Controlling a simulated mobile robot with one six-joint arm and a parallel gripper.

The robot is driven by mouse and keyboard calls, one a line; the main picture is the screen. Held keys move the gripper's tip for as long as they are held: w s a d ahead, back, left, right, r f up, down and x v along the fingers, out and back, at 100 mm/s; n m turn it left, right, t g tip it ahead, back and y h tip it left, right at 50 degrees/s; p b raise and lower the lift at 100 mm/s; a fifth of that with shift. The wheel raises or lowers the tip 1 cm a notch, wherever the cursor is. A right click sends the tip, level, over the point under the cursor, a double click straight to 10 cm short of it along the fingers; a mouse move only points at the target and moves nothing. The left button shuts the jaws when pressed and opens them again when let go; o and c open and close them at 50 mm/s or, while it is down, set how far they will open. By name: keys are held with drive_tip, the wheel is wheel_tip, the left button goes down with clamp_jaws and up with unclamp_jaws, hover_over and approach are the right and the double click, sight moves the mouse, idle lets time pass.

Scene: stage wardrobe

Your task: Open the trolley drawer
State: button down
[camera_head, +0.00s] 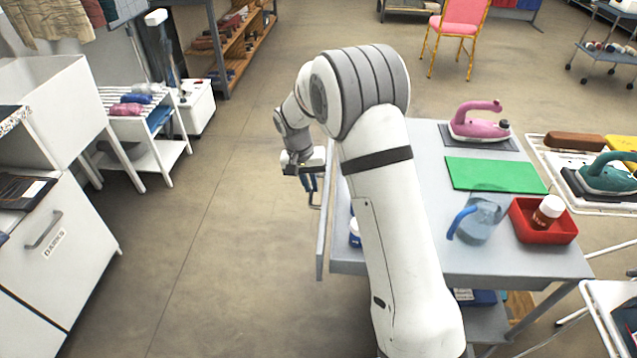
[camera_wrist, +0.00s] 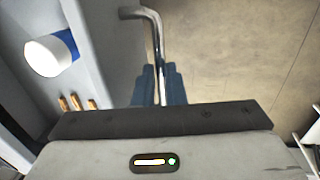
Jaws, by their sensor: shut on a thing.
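The grey trolley (camera_head: 430,155) stands right of centre in the head view, partly hidden behind my arm. Its drawer front (camera_head: 322,235) stands out from the trolley's left side, with a gap behind it. In the wrist view the drawer interior (camera_wrist: 85,85) shows at left, holding a white and blue jar (camera_wrist: 48,54) and several small orange-brown pieces (camera_wrist: 76,103). The bar handle (camera_wrist: 150,25) is a bent metal rod. My gripper (camera_wrist: 158,84) has its blue fingers shut around the handle bar; it also shows in the head view (camera_head: 312,180).
On the trolley top are a pink iron (camera_head: 480,122), a green mat (camera_head: 495,175), a clear jug (camera_head: 480,220) and a red tray (camera_head: 543,222) with a bottle. Open floor (camera_head: 230,220) lies left of the drawer. A white cabinet (camera_head: 60,245) stands at far left.

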drive_tip(key=c, duration=1.5)
unclamp_jaws()
drive_tip(key=r, duration=0.2)
drive_tip(key=a+r, duration=0.1)
drive_tip(key=r, duration=0.4)
drive_tip(key=shift+a+r+p, duration=0.2)
drive_tip(key=shift+r+p, duration=0.1)
drive_tip(key=shift+r, duration=0.05)
